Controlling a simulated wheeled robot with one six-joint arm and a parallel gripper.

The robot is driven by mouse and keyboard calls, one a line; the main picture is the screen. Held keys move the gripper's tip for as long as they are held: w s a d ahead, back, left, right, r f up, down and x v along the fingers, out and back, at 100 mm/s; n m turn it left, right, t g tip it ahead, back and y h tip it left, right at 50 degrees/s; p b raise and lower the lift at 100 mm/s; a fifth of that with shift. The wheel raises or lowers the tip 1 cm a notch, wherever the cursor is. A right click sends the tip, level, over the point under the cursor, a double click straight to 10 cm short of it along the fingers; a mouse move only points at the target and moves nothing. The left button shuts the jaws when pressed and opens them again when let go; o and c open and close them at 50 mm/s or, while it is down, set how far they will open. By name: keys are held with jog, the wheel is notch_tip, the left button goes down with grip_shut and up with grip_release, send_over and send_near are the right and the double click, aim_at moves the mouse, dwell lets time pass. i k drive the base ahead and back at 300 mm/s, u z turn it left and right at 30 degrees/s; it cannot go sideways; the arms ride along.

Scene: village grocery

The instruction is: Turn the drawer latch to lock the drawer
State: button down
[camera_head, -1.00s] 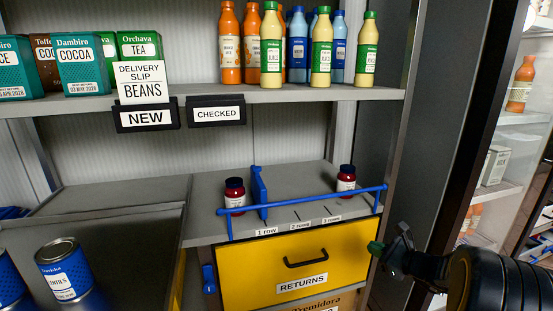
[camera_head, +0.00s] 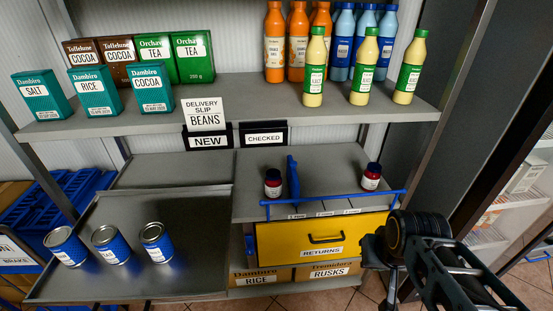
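The yellow drawer (camera_head: 285,241) with a black handle and a RETURNS label sits below the grey shelf, and it looks shut. A small blue latch (camera_head: 250,244) is at the left edge of its front; it is too small to tell its exact turn. My gripper (camera_head: 374,258) is at the right end of the drawer front, dark and partly hidden by my own wrist. It is apart from the blue latch, across the drawer's width. I cannot see whether its fingers are open or shut, and I see nothing held in it.
A blue rail (camera_head: 335,198) runs above the drawer, with two dark red jars (camera_head: 273,183) and a blue divider (camera_head: 292,180) behind it. Rice and rusks boxes (camera_head: 328,272) stand below. Several cans stand on the metal tray (camera_head: 185,270) at left. A dark upright (camera_head: 490,130) bounds the right.

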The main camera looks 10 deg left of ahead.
aim_at(250, 251)
jog(key=u, duration=4.45)
jog(key=k, duration=0.55)
jog(key=z, duration=0.95)
